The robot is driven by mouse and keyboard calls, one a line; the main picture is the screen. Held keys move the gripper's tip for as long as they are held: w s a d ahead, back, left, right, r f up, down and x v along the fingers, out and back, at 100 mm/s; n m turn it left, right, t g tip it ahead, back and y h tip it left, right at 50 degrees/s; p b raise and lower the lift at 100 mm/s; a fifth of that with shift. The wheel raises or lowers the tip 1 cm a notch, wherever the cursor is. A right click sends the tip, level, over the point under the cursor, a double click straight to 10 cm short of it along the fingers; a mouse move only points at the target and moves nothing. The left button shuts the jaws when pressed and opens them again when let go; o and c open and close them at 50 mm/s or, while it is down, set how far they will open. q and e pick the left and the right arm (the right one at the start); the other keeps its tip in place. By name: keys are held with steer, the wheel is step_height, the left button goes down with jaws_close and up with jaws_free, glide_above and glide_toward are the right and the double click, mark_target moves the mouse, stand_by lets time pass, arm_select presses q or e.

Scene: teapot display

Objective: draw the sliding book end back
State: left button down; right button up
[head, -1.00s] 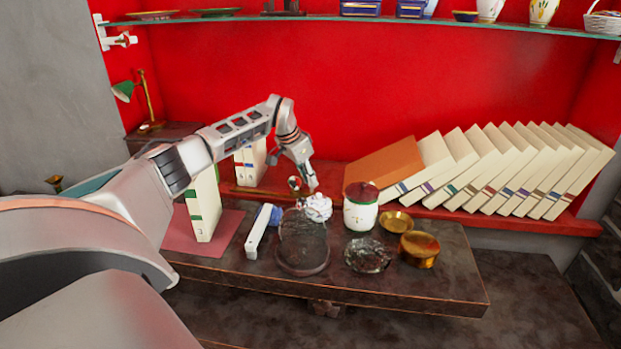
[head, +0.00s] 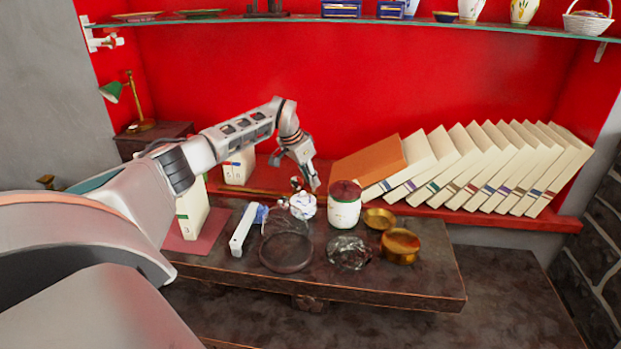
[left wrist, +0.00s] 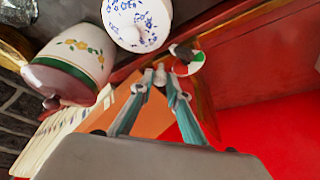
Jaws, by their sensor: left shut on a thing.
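An orange-brown slab (head: 367,165), which looks like the sliding book end, leans at the left end of the row of books on the red shelf; it also shows behind the fingers in the left wrist view (left wrist: 153,116). My left gripper (head: 308,185) is low at the shelf's front, just left of the slab. Its fingertips (left wrist: 160,75) are close together on something small. A small round knob (left wrist: 187,62), red, white and dark, shows beside the tips. The tips hide the grip, and I cannot tell whether the knob joins the slab. My right gripper is not seen.
A lidded jar (head: 344,208) and a white-blue pot (head: 303,205) stand close in front of the gripper. A glass dome (head: 286,245), a glass dish (head: 348,252) and brass bowls (head: 400,246) crowd the table. Pale books (head: 520,165) lean right of the slab.

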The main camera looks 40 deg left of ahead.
arm_select(q)
steer(key=c, duration=1.9)
jaws_free()
steer(key=v, duration=1.2)
steer(key=shift+s, duration=0.1)
